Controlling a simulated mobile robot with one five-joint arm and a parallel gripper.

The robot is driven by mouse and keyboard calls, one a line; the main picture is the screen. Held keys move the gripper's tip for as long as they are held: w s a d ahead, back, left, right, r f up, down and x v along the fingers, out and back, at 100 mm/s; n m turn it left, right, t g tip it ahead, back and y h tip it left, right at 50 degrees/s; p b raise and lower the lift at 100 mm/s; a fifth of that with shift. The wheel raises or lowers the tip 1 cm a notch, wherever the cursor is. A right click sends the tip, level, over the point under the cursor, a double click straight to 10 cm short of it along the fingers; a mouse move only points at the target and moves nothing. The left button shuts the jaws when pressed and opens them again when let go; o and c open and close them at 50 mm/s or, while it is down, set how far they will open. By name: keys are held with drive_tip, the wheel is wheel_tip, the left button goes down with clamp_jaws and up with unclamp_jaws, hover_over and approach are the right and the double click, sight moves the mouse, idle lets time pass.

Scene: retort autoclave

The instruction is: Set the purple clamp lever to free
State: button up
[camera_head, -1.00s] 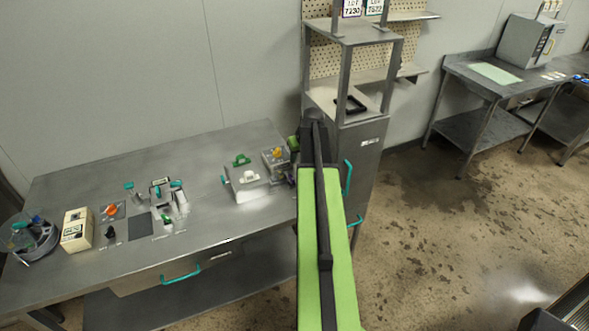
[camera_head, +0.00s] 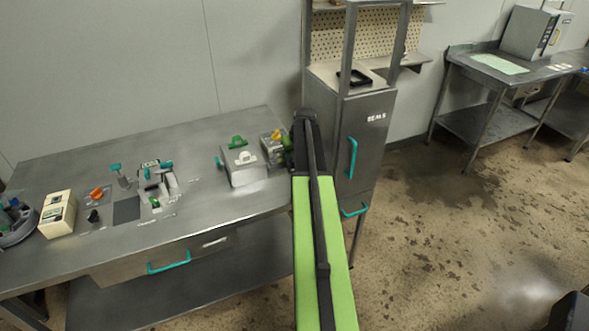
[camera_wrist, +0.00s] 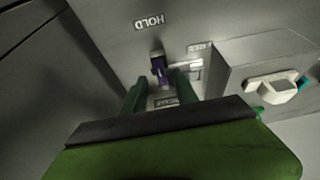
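The purple clamp lever (camera_wrist: 159,68) shows in the wrist view as a small dark-topped purple handle on a grey surface. A "HOLD" label (camera_wrist: 149,22) lies above it in that view; two smaller labels near it are too unclear to read. My gripper (camera_wrist: 159,80) has its two green fingers apart, with the lever between and just beyond their tips. I cannot tell whether either finger touches it. In the head view my arm hides the lever and the fingers.
A grey box with a white handle (camera_wrist: 272,88) stands right of the lever in the wrist view. A cabinet (camera_head: 362,140) stands right of my arm.

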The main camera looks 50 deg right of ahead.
drive_tip(key=shift+b+x, duration=0.5)
drive_tip(key=shift+x, duration=0.75)
drive_tip(key=shift+r, duration=0.15)
clamp_jaws()
